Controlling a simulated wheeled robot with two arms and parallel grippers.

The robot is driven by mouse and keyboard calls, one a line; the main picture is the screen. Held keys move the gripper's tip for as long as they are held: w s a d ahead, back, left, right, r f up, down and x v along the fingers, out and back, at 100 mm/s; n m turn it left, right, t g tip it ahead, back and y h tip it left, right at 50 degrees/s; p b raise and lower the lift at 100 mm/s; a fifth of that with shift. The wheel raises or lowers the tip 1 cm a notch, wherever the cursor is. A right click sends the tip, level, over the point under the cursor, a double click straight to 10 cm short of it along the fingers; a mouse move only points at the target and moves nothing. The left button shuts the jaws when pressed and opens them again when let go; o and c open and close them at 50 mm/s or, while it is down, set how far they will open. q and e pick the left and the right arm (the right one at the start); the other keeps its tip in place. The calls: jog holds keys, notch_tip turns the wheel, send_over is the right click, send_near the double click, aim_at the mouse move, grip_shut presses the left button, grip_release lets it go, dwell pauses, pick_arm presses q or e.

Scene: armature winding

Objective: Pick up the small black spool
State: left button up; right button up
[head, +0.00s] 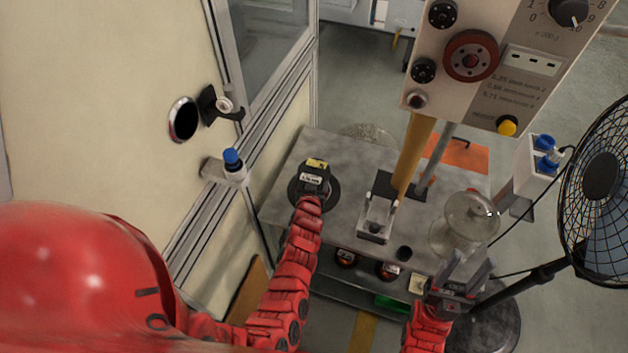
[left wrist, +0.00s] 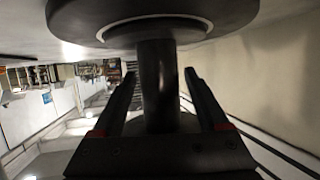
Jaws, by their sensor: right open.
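A black spool (head: 328,192) with a pale and yellow label on top stands at the left of the grey table. My left gripper (head: 311,200) reaches to its near side, and its fingers are mostly hidden in the head view. In the left wrist view, the open fingers (left wrist: 160,85) stand on either side of the spool's dark core (left wrist: 157,95), with gaps showing beside it. The spool's wide flange (left wrist: 150,12) is above the fingers. My right gripper (head: 467,267) is open and empty by the table's right front edge.
A clear spool (head: 462,222) stands on the table (head: 275,200) near my right gripper. A winding machine with a control panel (head: 480,75) rises behind. A black fan (head: 600,180) is at right. Dark spools (head: 345,258) lie on a lower shelf. A cream wall is at left.

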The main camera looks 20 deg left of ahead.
pick_arm(q)
grip_shut()
dwell(0.3)
